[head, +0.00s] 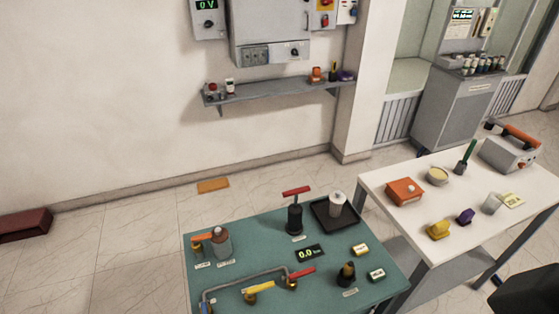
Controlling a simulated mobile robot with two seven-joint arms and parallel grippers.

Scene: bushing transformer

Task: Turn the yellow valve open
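The yellow valve handle (259,288) is on a grey pipe (225,284) at the front of the teal table (260,226). The handle slants slightly up to the right, roughly along the pipe's length. A red valve handle (302,272) is beside it on the right, on the same pipe assembly. No gripper fingers show, and nothing touches the yellow valve. A dark shape cut off at the lower right edge may be part of my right arm; no fingers show on it.
A display reading 0.0 (309,253), a red-handled pump (295,212), a black tray (325,213) with a white cylinder, and a grey bottle (221,242) are on the teal table. A white table (400,222) with several objects adjoins on the right. The floor at left is mostly clear.

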